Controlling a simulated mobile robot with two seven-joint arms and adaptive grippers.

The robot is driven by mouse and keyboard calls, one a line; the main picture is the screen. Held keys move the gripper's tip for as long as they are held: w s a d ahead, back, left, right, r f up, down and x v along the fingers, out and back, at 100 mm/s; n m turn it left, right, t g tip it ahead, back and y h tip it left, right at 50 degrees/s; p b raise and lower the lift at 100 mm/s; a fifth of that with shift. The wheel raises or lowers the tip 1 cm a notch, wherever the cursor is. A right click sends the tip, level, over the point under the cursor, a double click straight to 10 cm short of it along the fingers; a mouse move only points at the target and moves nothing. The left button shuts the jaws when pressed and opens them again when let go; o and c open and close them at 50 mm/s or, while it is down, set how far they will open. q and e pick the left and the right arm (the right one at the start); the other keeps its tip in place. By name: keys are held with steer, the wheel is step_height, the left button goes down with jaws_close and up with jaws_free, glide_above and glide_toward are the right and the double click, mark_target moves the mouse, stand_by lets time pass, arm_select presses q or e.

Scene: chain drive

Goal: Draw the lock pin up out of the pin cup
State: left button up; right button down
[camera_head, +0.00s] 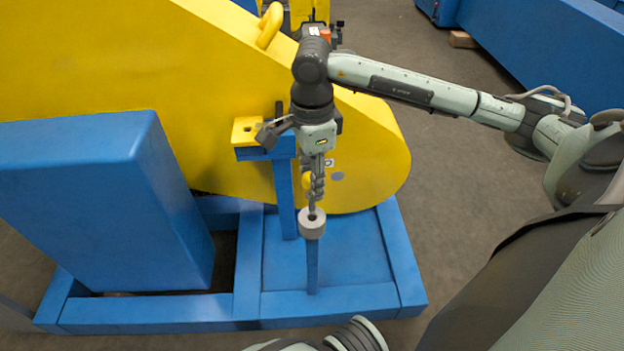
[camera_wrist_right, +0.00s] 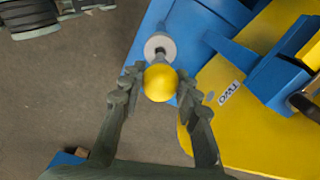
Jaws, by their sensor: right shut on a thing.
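The lock pin has a round yellow knob (camera_head: 306,181), which also shows in the wrist view (camera_wrist_right: 160,82). My right gripper (camera_head: 315,186) comes down from above and is shut on the knob, with one finger on each side of it in the wrist view (camera_wrist_right: 160,88). The pin's thin shaft runs down to the hole of the grey pin cup (camera_head: 312,224). The cup tops a slim blue post and also shows in the wrist view (camera_wrist_right: 160,46). The shaft's lower end is hidden, so its depth in the cup cannot be told. My left gripper is not in view.
A large yellow guard (camera_head: 200,90) stands close behind the gripper. A blue post with a yellow-topped bracket (camera_head: 247,130) stands just left of it. A big blue block (camera_head: 90,200) is farther left on the blue base frame (camera_head: 340,300). Grey floor lies open to the right.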

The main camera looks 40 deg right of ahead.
steer(key=shift+r+p, duration=0.95)
steer(key=shift+r, duration=0.9)
